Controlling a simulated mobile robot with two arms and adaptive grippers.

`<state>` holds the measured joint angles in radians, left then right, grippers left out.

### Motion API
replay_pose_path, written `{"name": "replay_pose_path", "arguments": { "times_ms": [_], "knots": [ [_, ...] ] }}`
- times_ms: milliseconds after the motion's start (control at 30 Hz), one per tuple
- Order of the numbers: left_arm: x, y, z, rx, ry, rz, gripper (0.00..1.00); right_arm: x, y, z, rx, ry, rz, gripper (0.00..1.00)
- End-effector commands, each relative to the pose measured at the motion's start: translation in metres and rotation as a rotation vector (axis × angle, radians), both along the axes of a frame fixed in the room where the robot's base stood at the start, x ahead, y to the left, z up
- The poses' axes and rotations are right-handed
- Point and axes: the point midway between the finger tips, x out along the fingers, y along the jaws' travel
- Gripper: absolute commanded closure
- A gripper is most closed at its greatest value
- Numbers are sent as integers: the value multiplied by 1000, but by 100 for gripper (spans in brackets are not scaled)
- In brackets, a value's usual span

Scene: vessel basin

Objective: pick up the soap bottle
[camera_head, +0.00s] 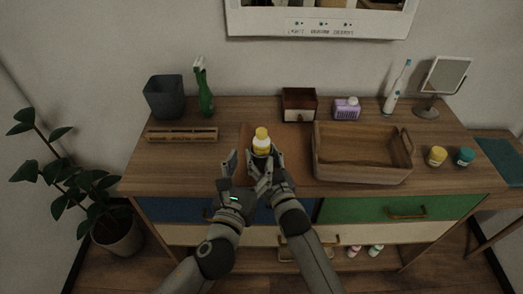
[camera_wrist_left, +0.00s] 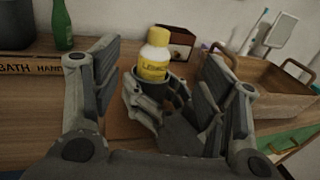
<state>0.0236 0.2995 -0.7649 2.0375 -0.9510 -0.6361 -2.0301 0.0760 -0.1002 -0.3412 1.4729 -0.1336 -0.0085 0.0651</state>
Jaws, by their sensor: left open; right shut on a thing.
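A yellow-and-white bottle with a yellow cap, which looks like the soap bottle (camera_head: 262,138), is upright near the front middle of the cabinet top. My right gripper (camera_head: 262,157) is shut on its lower part. In the left wrist view the bottle (camera_wrist_left: 154,55) shows a yellow label, and the right gripper (camera_wrist_left: 150,95) covers its base. I cannot tell whether the base touches the top. My left gripper (camera_head: 243,172) is open and empty, just left of and in front of the bottle. Its two fingers stand either side of the bottle in the left wrist view, nearer the camera.
A wooden basket (camera_head: 362,178) stands close to the right. A wooden box (camera_head: 299,105), purple container (camera_head: 346,108), electric toothbrush (camera_head: 394,92) and mirror (camera_head: 443,80) line the back. Two small jars (camera_head: 437,156) sit right.

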Motion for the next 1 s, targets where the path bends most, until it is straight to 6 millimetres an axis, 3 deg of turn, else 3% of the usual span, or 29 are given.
{"name": "replay_pose_path", "arguments": {
  "times_ms": [300, 533, 800, 1000],
  "knots": [
    [51, -13, 1, 2, -1, 3, 33, 0, 0, 0, 0, 0, 0, 71],
    [67, -17, 1, -1, -2, 2, 33, 0, 0, 0, 0, 0, 0, 71],
    [103, -25, 0, 0, -2, 2, 33, 0, 0, 0, 0, 0, 0, 71],
    [111, -27, -1, 1, -1, 1, 33, 0, 0, 0, 0, 0, 0, 71]
  ]
}}
